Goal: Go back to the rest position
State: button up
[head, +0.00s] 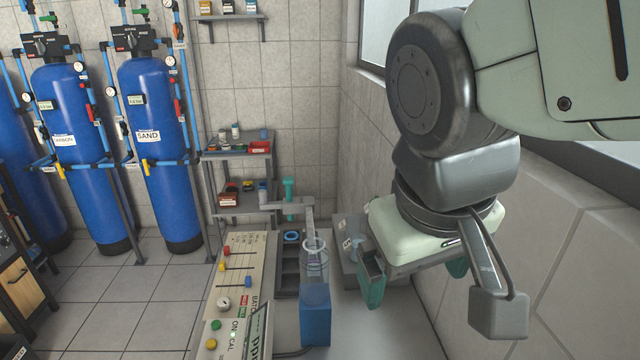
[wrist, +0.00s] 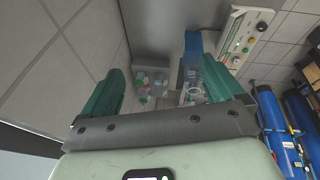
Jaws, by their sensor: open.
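My gripper (head: 415,275) hangs over the right part of the grey bench (head: 395,325) in the head view, close to the tiled wall on the right. Its two green fingers are wide apart. In the wrist view my gripper (wrist: 160,90) shows both fingers with nothing between them that they touch. Below and beyond the fingers, a group of small bottles or caps (wrist: 152,84) shows in the wrist view, too small to tell apart.
A control panel (head: 235,290) with knobs and buttons lies left on the bench. A clear cylinder on a blue base (head: 315,322) stands beside it. Blue tanks (head: 155,150) and small shelves (head: 240,150) stand behind. The tiled wall (head: 540,230) is close on the right.

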jog(key=r, duration=0.1)
jog(key=a+r+m+t, duration=0.1)
jog(key=s+r+t+y, duration=0.1)
jog(key=shift+a+r+m, duration=0.15)
jog(key=shift+r+m, duration=0.05)
jog(key=shift+m, duration=0.2)
dwell(0.9)
